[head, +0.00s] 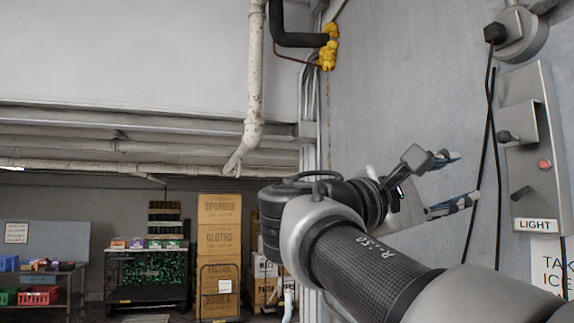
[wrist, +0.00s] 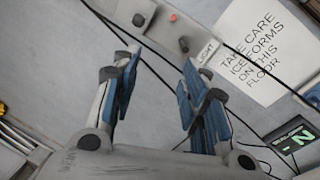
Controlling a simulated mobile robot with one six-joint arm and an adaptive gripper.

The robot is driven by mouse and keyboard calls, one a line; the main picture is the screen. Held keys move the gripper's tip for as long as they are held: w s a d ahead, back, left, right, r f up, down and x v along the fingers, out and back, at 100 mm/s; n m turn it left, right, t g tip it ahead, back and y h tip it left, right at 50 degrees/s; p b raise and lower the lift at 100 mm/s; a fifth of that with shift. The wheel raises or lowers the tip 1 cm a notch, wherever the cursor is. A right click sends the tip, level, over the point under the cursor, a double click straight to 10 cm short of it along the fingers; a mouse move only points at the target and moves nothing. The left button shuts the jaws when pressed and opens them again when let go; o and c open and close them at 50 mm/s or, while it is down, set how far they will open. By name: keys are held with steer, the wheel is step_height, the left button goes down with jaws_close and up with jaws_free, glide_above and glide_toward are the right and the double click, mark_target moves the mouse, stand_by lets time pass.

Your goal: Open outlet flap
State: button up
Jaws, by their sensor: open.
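The outlet cannot be made out in that view.
A grey switch panel (head: 533,130) with a red button and a LIGHT label is below the outlet. Black cords (head: 487,130) hang beside it. A warning sign (wrist: 262,48) is on the wall. Boxes (head: 220,240) and a cart (head: 150,275) stand far left.

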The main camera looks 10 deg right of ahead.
mark_target(500, 138)
steer(key=shift+m+g+h, duration=0.4)
steer(key=shift+g+h, duration=0.1)
steer(key=shift+h, duration=0.1)
steer(key=r+p+x, duration=0.1)
steer(key=x, duration=0.5)
steer(key=r+p+x, duration=0.1)
steer(key=x, duration=0.4)
steer(key=a+r+p+x, duration=0.1)
steer(key=p+x, duration=0.1)
steer(key=x, duration=0.4)
steer(key=shift+s+d+r, duration=0.15)
steer(key=shift+d+r, duration=0.15)
steer(key=shift+d, duration=0.05)
steer(key=shift+c, duration=0.5)
jaws_close()
